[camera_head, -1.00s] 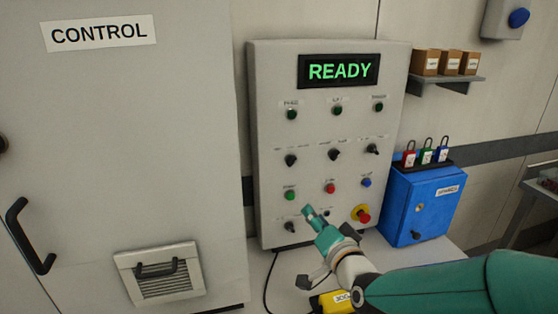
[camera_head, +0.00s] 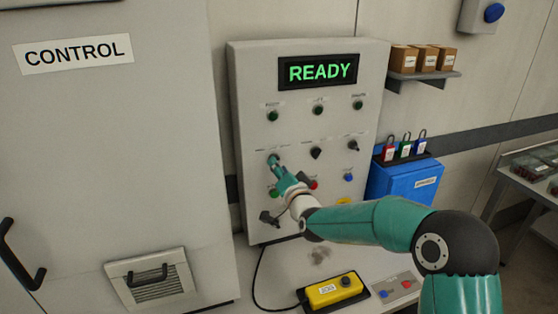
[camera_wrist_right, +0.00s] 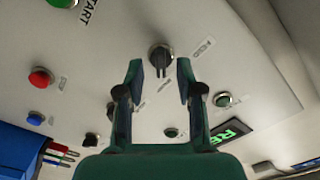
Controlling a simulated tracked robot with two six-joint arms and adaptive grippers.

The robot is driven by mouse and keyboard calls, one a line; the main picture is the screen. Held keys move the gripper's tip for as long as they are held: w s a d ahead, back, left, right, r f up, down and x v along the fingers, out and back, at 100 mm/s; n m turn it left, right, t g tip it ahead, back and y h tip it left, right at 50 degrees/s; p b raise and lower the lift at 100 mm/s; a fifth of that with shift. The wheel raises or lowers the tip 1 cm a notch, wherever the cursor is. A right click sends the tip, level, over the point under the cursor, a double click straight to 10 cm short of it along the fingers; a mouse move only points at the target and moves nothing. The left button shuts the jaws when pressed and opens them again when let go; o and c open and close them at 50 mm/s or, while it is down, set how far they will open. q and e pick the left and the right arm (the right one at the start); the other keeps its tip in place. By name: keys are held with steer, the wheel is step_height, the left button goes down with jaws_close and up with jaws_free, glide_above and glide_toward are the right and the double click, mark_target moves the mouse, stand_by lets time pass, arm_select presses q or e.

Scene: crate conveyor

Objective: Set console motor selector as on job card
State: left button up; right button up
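The grey console (camera_head: 245,105) carries a row of three black selector knobs. My right gripper (camera_head: 273,161) is at the left knob and covers most of it in the head view. In the right wrist view that selector knob (camera_wrist_right: 160,57) lies between the tips of my open right gripper (camera_wrist_right: 160,68), with a gap visible on each side. The middle selector (camera_head: 316,152) and right selector (camera_head: 353,146) are clear of the gripper. The labels are too small to read, so I cannot tell which is the motor selector. No readable job card shows. My left gripper is out of view.
The display (camera_head: 320,72) reads READY. Below the selectors sit a green button (camera_head: 274,192), a red button (camera_head: 313,184) and a blue button (camera_head: 349,177). A yellow JOG box (camera_head: 334,291) stands on the bench. A blue padlock box (camera_head: 400,185) is at the right.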

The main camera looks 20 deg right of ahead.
steer(key=shift+w, duration=0.95)
